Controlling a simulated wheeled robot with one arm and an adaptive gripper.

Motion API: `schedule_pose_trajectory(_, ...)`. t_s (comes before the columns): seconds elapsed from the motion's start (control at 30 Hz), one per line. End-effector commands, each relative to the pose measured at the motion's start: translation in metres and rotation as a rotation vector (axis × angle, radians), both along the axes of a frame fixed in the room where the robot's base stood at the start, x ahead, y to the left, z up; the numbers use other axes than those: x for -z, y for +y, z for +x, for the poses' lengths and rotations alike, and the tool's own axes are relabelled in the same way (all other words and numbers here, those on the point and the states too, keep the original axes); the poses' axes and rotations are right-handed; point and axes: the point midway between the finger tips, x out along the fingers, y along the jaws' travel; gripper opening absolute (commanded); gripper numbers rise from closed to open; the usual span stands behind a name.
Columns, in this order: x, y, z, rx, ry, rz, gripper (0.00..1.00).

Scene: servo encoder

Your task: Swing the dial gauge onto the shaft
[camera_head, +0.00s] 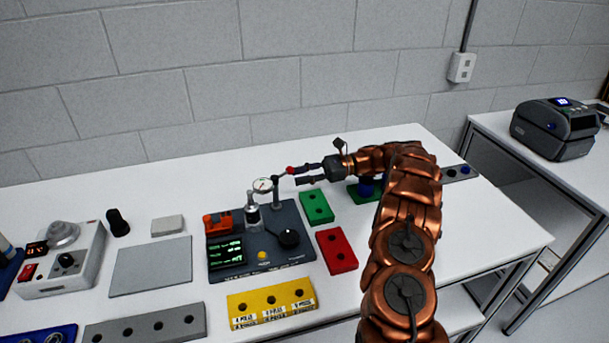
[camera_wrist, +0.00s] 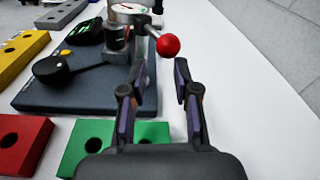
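The dial gauge (camera_head: 263,185), round with a white face, sits on an arm at the back of a dark blue-grey test base (camera_head: 222,268). It shows partly at the top of the wrist view (camera_wrist: 127,8). A red ball knob (camera_wrist: 168,46) sticks out from the gauge's post (camera_head: 277,192) toward my gripper; it also shows in the head view (camera_head: 291,170). A silver shaft-like cylinder (camera_head: 253,216) stands on the base near the gauge. My gripper (camera_wrist: 162,68) is open and empty, with the knob just beyond its fingertips. Whether the fingers touch it cannot be told.
A black knob (camera_head: 288,238) and a lit display (camera_head: 226,251) are on the base. Green (camera_head: 317,208), red (camera_head: 337,250) and yellow (camera_head: 271,302) hole blocks lie close by. The white table is clear behind the base, up to the wall.

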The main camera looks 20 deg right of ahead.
Motion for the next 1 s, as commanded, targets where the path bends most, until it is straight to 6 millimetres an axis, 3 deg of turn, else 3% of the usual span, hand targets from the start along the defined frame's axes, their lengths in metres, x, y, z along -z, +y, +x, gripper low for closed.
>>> schedule_pose_trajectory(0.17,-0.001,0.000,0.000,0.000,-0.002,0.001,0.51)
schedule_pose_trajectory(0.57,-0.001,-0.004,-0.001,0.001,-0.001,0.000,0.51)
schedule_pose_trajectory(1.0,-0.003,-0.029,-0.006,0.002,-0.001,-0.001,0.51)
